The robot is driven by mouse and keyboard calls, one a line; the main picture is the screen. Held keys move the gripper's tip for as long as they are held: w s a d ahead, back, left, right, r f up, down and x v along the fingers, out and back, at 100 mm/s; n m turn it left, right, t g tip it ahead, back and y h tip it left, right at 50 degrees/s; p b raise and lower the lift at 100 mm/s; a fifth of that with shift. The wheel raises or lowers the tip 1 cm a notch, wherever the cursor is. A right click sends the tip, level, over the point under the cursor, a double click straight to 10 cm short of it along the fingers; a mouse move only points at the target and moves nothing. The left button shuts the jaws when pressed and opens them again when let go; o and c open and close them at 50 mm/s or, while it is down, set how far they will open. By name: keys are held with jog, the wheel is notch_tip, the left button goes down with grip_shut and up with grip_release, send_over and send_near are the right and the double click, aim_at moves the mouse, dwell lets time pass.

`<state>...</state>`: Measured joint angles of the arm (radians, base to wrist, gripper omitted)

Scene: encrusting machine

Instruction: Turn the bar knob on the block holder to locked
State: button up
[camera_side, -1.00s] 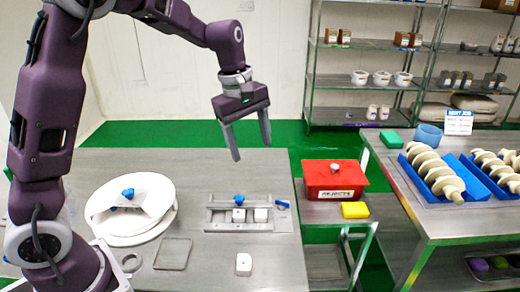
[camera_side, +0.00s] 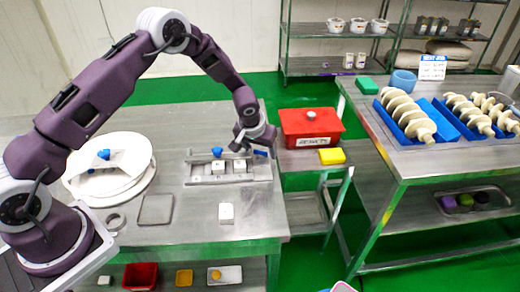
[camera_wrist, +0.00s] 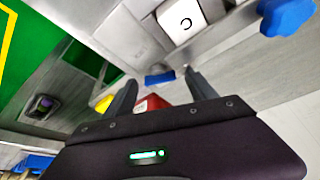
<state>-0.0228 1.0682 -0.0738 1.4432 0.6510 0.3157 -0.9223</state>
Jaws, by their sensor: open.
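The block holder (camera_side: 205,181) is a grey metal fixture on the steel table, with white blocks (camera_side: 218,166) in it. The blue bar knob (camera_side: 261,153) is at its right end; in the wrist view the bar knob (camera_wrist: 159,79) shows as a short blue bar. A separate blue lobed knob (camera_side: 217,152) is on the holder's back side and also shows in the wrist view (camera_wrist: 288,16). My gripper (camera_side: 256,149) is open and low over the holder's right end. In the wrist view the bar knob appears between the fingertips; I cannot tell whether they touch it.
A red box (camera_side: 311,127) and a yellow block (camera_side: 332,156) are on the stand to the right. A loose white block (camera_side: 226,213) and a flat grey tray (camera_side: 156,209) lie in front. A round white disc assembly (camera_side: 110,172) is at left.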

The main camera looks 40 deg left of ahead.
jog(key=c, duration=1.4)
jog(key=m+h, duration=0.1)
jog(key=m, duration=0.3)
jog(key=m+h, duration=0.1)
jog(key=m, duration=0.1)
jog(key=shift+a+m+h, duration=0.25)
jog(key=shift+m+h, duration=0.05)
jog(key=shift+m, duration=0.1)
jog(key=m+h, duration=0.1)
jog(key=m, duration=0.2)
jog(key=m+g+h, duration=0.1)
jog(key=m, duration=0.1)
jog(key=shift+a+m, duration=0.1)
jog(key=shift+m, duration=0.3)
jog(key=o, duration=1.4)
